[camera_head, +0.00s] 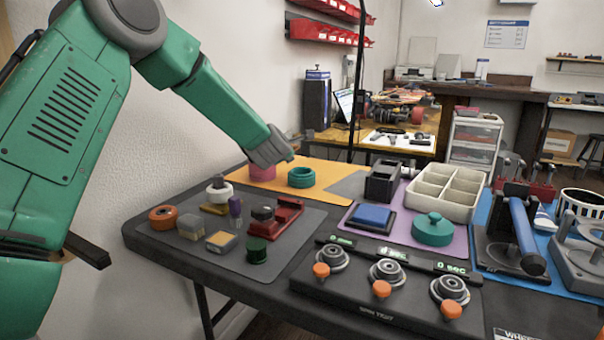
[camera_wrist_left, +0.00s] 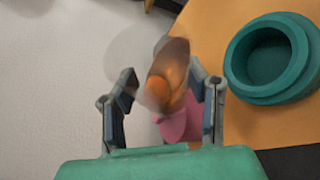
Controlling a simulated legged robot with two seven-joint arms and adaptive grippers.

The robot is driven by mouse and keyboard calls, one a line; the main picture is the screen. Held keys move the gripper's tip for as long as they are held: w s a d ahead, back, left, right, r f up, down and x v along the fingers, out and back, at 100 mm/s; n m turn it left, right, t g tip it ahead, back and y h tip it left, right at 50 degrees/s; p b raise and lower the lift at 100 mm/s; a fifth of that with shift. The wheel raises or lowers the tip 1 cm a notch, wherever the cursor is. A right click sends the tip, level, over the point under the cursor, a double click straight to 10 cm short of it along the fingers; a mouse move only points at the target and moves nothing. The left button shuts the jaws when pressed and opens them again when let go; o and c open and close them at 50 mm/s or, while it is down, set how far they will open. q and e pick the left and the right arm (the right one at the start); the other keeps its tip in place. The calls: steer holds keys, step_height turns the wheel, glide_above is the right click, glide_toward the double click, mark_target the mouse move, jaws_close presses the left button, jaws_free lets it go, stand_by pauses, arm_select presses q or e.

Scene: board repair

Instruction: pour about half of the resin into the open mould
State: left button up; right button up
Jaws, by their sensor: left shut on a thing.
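The open mould is a teal ring-shaped cup (camera_head: 301,177) on the orange mat, and it also shows at the right of the left wrist view (camera_wrist_left: 270,58), with its hollow facing up. My left gripper (camera_head: 272,151) is above the mat's left part, left of the mould. In the left wrist view, its two fingers (camera_wrist_left: 165,95) are shut on a clear cup with amber resin (camera_wrist_left: 170,78). The cup looks tilted and is blurred, so its exact angle and fill are hard to tell. A pink round piece (camera_head: 262,172) is below the gripper. My right gripper is not in view.
A grey mat with small parts (camera_head: 300,222) lies at the front left. A black dial panel (camera_head: 385,300) lies at the front.

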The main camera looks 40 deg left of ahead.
arm_select(q)
steer(key=shift+r+m+y, duration=0.3)
steer(key=shift+m+y, duration=0.2)
stand_by(0.4)
steer(key=shift+a, duration=0.2)
stand_by(0.4)
steer(key=shift+a+r+p, duration=0.1)
steer(key=shift+r+p, duration=0.05)
steer(key=shift+p, duration=0.15)
stand_by(0.7)
steer(key=shift+f+m+y+b, duration=0.4)
steer(key=shift+m+b, duration=0.05)
steer(key=shift+m, duration=0.45)
stand_by(1.3)
